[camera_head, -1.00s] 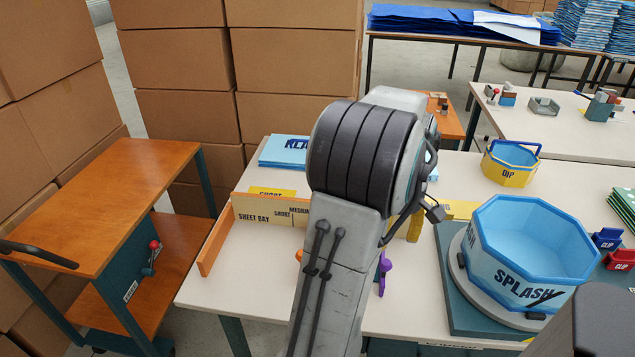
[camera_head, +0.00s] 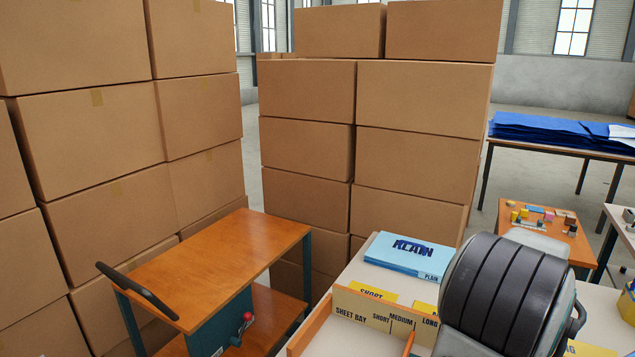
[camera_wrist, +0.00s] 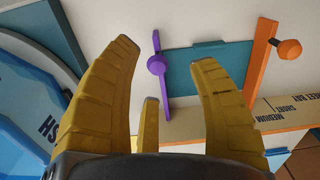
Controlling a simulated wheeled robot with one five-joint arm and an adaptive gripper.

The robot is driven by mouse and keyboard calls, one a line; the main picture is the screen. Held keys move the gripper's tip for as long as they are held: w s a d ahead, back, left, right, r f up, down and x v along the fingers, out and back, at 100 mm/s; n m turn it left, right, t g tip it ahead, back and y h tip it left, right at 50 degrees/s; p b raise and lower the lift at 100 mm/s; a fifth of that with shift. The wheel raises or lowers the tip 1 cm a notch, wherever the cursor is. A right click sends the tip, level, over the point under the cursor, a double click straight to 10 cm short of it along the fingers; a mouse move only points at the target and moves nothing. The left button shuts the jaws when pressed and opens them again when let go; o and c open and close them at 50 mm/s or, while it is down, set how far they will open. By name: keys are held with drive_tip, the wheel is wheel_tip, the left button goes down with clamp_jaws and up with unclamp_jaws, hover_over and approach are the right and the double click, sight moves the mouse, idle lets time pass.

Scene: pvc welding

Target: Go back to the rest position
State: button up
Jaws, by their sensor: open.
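My gripper (camera_wrist: 165,65) shows in the wrist view with its yellow fingers spread wide apart and nothing between them. It is above the white worktable (camera_wrist: 215,20). Past the fingertips are a purple bar with a round knob (camera_wrist: 156,64), a teal plate (camera_wrist: 205,65) and an orange bar with a knob (camera_wrist: 262,55). At the left edge is part of the blue tub (camera_wrist: 20,110). In the head view my arm shows at the lower right, and the gripper is out of that view.
Stacked cardboard boxes (camera_head: 310,90) fill the left and back. An orange-topped cart (camera_head: 220,265) stands left of the worktable. The sheet bay (camera_head: 375,312) and a stack of blue sheets (camera_head: 410,256) are on the table. A table with blue sheets (camera_head: 560,140) is at the back right.

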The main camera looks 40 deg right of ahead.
drive_tip(key=w+a+r+n+t+p, duration=0.1)
drive_tip(key=w+a+r+n, duration=0.3)
drive_tip(key=a, duration=0.7)
drive_tip(key=w+a+r+n+t+p, duration=0.1)
drive_tip(key=w+a+r+n+p, duration=0.3)
drive_tip(key=a, duration=0.8)
drive_tip(key=w+a+r+n+t+p, duration=0.1)
drive_tip(key=w+a+r+n+p, duration=0.2)
drive_tip(key=a, duration=0.9)
drive_tip(key=w+r+n, duration=0.1)
drive_tip(key=w+r, duration=0.2)
drive_tip(key=w, duration=0.1)
drive_tip(key=shift+a, duration=0.2)
drive_tip(key=shift+d+r, duration=0.1)
